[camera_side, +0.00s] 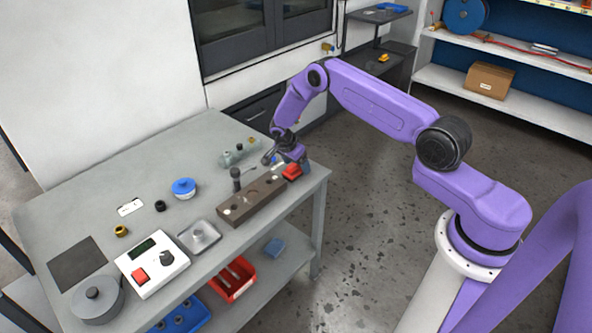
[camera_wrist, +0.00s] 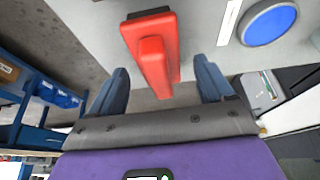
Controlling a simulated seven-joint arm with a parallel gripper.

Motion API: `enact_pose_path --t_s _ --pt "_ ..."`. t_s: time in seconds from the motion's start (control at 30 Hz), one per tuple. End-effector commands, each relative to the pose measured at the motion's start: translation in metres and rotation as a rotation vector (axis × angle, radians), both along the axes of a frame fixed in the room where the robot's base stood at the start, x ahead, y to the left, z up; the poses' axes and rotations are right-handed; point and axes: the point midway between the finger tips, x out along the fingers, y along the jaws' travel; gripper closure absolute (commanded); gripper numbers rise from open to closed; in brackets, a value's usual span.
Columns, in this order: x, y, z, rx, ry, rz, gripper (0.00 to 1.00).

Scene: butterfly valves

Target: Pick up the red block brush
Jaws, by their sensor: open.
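The red block brush (camera_side: 291,171) is on the grey workbench (camera_side: 95,195), near its right edge beside the end of the brown wooden block. In the wrist view the red brush (camera_wrist: 150,45) is a red block with a raised narrower part and a dark strip at its far end. My gripper (camera_side: 286,160) is close above the brush in the side view, and its body partly covers it. In the wrist view my gripper (camera_wrist: 162,72) is open, with one blue finger to each side of the brush's near end. I cannot tell whether the fingers touch it; a gap shows on both sides.
The brown wooden block (camera_side: 254,200) with a dark upright peg stands just left of the brush. Small metal fittings (camera_side: 238,153) lie behind it. A blue-capped round part (camera_side: 184,188) and a white control box (camera_side: 152,262) are farther left. The bench edge is close by.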

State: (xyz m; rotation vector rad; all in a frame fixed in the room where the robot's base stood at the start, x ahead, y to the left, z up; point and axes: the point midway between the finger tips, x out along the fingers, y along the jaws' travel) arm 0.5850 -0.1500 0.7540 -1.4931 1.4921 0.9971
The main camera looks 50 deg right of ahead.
Motion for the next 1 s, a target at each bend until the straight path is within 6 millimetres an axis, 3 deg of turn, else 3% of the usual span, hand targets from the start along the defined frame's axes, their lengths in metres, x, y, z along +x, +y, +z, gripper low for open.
enact_pose_path --t_s 0.07,0.2,0.27,0.67,1.0 --pt "0.000 0.000 0.000 0.000 0.000 0.000 0.22" --pt "0.000 0.000 0.000 0.000 0.000 0.000 0.68" --pt "0.000 0.000 0.000 0.000 0.000 -0.001 0.82" --pt "0.000 0.000 0.005 0.000 -0.001 -0.001 0.83" --pt "-0.007 0.002 0.041 0.000 0.000 0.000 0.83"
